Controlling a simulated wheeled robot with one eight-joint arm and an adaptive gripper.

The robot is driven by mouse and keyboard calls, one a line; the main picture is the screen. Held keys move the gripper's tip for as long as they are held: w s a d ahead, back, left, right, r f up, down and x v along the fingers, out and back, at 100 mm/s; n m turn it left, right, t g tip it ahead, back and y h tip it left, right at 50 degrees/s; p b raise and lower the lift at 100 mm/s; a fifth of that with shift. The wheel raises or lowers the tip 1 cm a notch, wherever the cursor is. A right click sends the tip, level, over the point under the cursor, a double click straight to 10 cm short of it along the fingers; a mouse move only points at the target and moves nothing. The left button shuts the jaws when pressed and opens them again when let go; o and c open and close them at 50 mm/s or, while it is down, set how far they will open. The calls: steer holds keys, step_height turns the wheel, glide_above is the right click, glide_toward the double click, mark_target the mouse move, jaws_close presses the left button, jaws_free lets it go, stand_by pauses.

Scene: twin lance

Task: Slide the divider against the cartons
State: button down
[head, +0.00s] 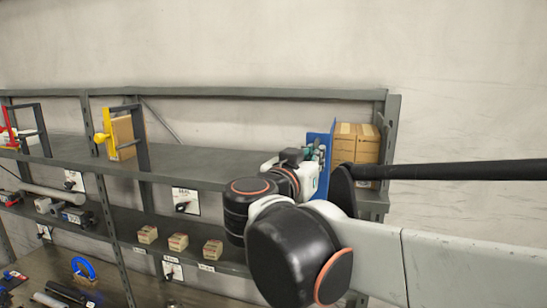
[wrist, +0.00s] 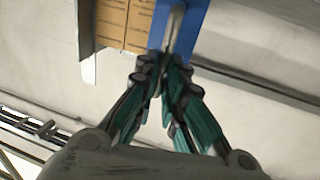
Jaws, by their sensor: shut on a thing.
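The divider is a blue upright plate (head: 326,142) on the upper shelf at the right, and it also shows at the top of the wrist view (wrist: 193,28). My gripper (wrist: 164,72) is shut on the divider's grey handle (wrist: 176,24). In the head view my gripper (head: 312,154) is at the divider's left face, partly hidden by my arm. The brown cartons (head: 357,142) stand just right of the divider in the head view. In the wrist view the cartons (wrist: 126,22) appear directly beside the plate. I cannot tell whether they touch.
A shelf end post (head: 387,150) stands right of the cartons. The upper shelf (head: 205,166) is clear left of my gripper. Farther left are a brown box (head: 124,136) and a yellow-handled divider (head: 104,137). Small boxes (head: 178,242) sit on the shelf below.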

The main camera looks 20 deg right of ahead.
steer(key=shift+r, duration=0.25)
steer(key=c, duration=1.8)
jaws_free()
steer(key=shift+o, duration=0.5)
steer(key=shift+s+d, duration=0.1)
steer(key=shift+d, duration=0.05)
steer(key=shift+f, duration=0.1)
steer(key=v, duration=1.2)
